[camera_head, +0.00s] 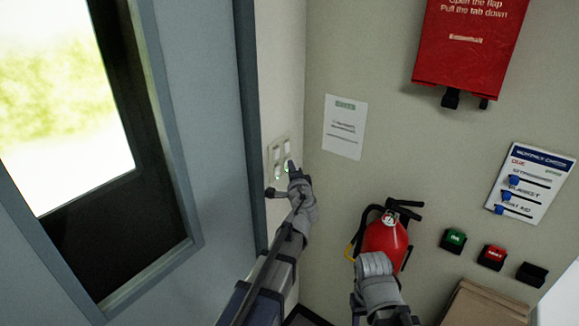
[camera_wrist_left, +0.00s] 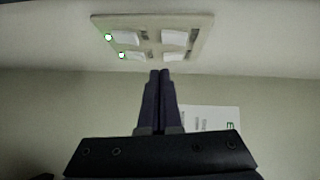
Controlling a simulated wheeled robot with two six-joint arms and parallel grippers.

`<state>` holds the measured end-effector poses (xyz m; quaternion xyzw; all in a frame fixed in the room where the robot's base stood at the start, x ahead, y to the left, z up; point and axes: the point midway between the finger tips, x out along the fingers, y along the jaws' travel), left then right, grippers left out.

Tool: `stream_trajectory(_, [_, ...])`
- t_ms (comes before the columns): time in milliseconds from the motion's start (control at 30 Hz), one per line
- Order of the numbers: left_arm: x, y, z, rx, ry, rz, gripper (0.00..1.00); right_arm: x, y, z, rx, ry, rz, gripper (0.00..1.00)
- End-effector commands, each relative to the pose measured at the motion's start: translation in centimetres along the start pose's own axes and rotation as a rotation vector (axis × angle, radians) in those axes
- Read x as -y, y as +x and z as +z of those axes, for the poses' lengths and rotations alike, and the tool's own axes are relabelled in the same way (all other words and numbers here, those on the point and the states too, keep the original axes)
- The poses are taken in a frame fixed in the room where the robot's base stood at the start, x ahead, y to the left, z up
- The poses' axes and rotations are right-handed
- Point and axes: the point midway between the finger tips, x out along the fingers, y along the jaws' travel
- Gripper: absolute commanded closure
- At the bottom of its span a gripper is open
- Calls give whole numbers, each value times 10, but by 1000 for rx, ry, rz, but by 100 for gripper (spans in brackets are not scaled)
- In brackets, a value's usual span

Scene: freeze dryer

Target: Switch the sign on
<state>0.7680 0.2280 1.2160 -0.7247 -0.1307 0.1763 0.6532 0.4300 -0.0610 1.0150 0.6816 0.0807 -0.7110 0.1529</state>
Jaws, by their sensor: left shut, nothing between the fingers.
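A pale switch panel (camera_head: 281,153) is on the wall just right of the door frame. In the left wrist view, the panel (camera_wrist_left: 151,38) has several white rocker switches, with two small lit lamps (camera_wrist_left: 108,37) at its left side. My left gripper (camera_head: 293,167) is at the panel's lower right part in the head view. In the left wrist view, its dark fingers (camera_wrist_left: 160,73) are together and empty, with their tips just below the panel's near edge. I cannot tell whether they touch it. My right wrist shows at the bottom, but its fingers do not. No sign is identifiable.
A grey door (camera_head: 205,130) with a window stands left. A red fire extinguisher (camera_head: 385,238) is on the right, below a white notice (camera_head: 345,127). A red box (camera_head: 467,45), a checklist board (camera_head: 530,187), green and red buttons (camera_head: 453,239), and a cardboard box (camera_head: 482,305) are farther right.

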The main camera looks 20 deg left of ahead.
Motion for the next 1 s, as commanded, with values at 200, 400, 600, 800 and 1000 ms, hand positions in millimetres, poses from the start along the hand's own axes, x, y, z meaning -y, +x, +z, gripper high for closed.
stream_trajectory(200, [-7, -36, 2, -2, 0, 0, 100, 0, 4, 0, 0, 0, 0, 50])
stream_trajectory(400, [-12, -68, 2, -3, 1, 0, 100, 1, 6, 0, 0, 0, 0, 50])
stream_trajectory(600, [-16, -92, 2, -2, 0, 0, 100, 1, 8, -1, 0, 0, 0, 50])
stream_trajectory(800, [-17, -99, 1, -1, 0, 0, 100, 1, 9, -1, 0, 0, 0, 50])
stream_trajectory(1000, [-17, -99, 1, -1, 0, 0, 100, 1, 9, -1, 0, 0, 0, 50])
